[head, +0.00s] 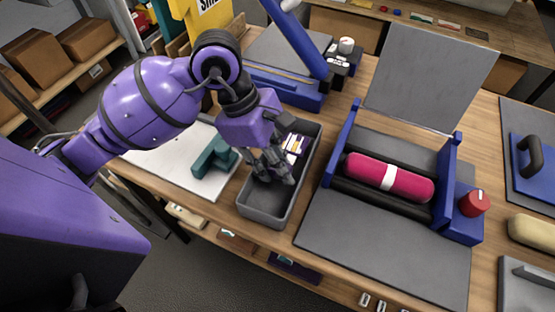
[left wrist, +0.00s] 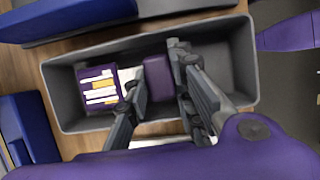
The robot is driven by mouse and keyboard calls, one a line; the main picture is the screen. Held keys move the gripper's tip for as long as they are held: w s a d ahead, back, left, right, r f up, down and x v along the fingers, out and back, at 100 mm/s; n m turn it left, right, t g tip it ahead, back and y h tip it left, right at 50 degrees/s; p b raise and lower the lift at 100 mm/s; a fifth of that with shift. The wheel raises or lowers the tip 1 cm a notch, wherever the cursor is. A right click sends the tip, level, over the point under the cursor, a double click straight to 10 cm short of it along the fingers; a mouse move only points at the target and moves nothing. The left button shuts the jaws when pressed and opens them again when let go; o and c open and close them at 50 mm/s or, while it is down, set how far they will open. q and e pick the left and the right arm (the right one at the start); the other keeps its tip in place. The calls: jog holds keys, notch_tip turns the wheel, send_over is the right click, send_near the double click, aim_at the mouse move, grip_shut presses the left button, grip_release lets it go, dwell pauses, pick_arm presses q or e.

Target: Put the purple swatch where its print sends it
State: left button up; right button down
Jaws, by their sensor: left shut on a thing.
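My left gripper (head: 275,172) reaches down into a grey tray (head: 262,207) on the bench. In the left wrist view, its fingers (left wrist: 163,90) are closed on the sides of a plain purple piece (left wrist: 157,75). A purple swatch (left wrist: 98,88) with white and yellow printed strips lies beside it in the tray, left of the fingers in that view. The print also shows in the head view at the tray's far end, on the swatch (head: 295,144). I cannot tell whether the two purple parts are joined. My right gripper is out of view.
A roller machine with a magenta roll (head: 388,178) and a red knob (head: 473,203) stands right of the tray. A blue press (head: 290,75) stands behind it. A teal tool (head: 213,157) lies on a white sheet (head: 170,160) to the left. The tray's near end is clear.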

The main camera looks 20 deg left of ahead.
pick_arm(q)
jog(key=shift+f, duration=0.3)
jog(key=o, duration=1)
jog(key=shift+c, duration=0.2)
jog(key=shift+r, duration=0.1)
jog(key=shift+r, duration=0.2)
jog(key=v, duration=1.2)
jog(key=shift+r+p, duration=0.3)
jog(key=shift+r, duration=0.1)
